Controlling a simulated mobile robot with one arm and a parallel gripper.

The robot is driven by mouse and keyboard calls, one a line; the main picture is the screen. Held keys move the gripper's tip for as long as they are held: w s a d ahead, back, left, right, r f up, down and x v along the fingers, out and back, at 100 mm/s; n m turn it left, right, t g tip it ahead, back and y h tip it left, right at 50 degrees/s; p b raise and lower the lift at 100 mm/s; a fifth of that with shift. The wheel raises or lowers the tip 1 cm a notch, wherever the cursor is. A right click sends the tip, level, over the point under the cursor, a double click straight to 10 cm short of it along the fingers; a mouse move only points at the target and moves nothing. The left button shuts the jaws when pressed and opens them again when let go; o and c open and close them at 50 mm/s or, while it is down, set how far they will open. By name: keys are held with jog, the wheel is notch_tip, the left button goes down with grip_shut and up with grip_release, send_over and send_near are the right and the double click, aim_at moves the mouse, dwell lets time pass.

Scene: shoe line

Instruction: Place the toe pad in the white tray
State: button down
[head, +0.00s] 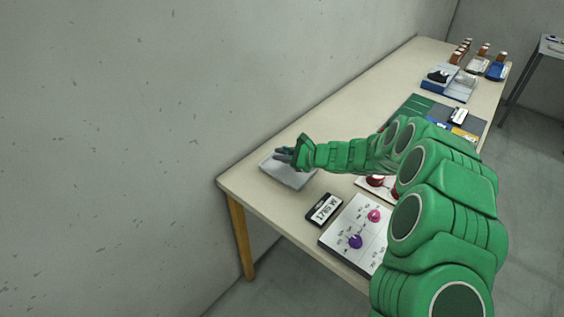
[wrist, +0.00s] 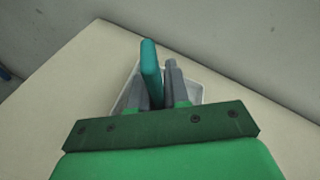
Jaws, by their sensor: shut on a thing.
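The white tray (head: 290,178) lies near the left end of the table; it shows below my gripper in the wrist view (wrist: 194,92). My gripper (head: 284,154) is over the tray. In the wrist view its grey fingers (wrist: 160,85) are shut on a flat teal piece (wrist: 150,68), which appears to be the toe pad. The pad stands on edge between the fingers and sticks out beyond them. The fingers hide much of the tray's inside. I cannot tell whether the pad touches the tray.
A black label block (head: 324,209) and a white board (head: 343,225) with purple and pink pieces lie toward the front. Red pieces (head: 376,181) sit partly behind my arm. A green mat (head: 411,108), blue box (head: 436,82) and several bottles are farther along. The wall runs behind the table (head: 330,125).

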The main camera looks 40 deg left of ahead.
jog(key=shift+w+a+f, duration=0.15)
jog(key=shift+a+f, duration=0.05)
jog(key=shift+f, duration=1.6)
jog(key=shift+f, duration=0.1)
jog(key=c, duration=1.1)
grip_release()
jog(key=shift+w+d+r, duration=0.1)
jog(key=shift+d+r, duration=0.1)
jog(key=shift+d, duration=0.1)
jog(key=v, duration=1.1)
jog(key=shift+d, duration=0.2)
